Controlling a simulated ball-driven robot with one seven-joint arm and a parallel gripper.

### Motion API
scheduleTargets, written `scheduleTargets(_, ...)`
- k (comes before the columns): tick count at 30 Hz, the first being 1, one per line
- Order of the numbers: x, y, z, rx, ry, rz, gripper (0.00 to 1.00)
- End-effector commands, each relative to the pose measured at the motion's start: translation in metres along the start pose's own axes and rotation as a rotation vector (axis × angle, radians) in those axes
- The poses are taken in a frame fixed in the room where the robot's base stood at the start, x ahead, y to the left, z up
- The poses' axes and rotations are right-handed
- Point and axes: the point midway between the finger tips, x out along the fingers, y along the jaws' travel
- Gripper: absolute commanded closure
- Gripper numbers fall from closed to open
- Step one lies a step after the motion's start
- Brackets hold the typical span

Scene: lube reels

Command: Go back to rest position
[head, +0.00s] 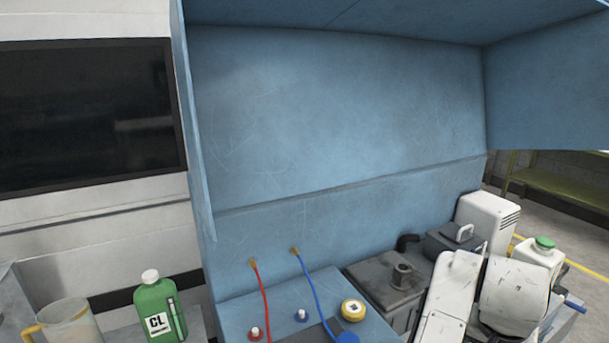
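My gripper does not show in the head view. White, scuffed parts at the lower right look like links of my own arm, but no fingers can be made out. They stand in front of the dark equipment and hide part of it. The task names no object to handle.
A blue hooded cabinet (330,110) fills the middle. A red hose (262,290) and a blue hose (310,285) run down to its ledge, near a yellow-and-white cap (353,309). Lower left are a green bottle (157,308) and a jug (68,325). A dark tank (385,285) is right.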

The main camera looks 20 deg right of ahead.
Motion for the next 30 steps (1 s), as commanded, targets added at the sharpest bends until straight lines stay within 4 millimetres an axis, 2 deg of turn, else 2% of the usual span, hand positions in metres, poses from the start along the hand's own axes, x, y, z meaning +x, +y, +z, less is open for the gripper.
scheduleTargets(1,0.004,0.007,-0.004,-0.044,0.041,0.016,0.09)
scheduleTargets(5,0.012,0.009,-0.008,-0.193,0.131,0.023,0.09)
scheduleTargets(8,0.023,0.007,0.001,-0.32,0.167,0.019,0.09)
scheduleTargets(11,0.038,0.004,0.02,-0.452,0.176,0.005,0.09)
scheduleTargets(14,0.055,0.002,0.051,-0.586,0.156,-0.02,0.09)
scheduleTargets(17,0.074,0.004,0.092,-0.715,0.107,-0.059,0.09)
scheduleTargets(21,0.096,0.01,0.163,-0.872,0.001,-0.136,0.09)
scheduleTargets(24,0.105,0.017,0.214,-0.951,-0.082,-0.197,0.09)
scheduleTargets(27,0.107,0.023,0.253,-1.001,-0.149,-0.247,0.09)
scheduleTargets(30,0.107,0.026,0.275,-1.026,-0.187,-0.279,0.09)
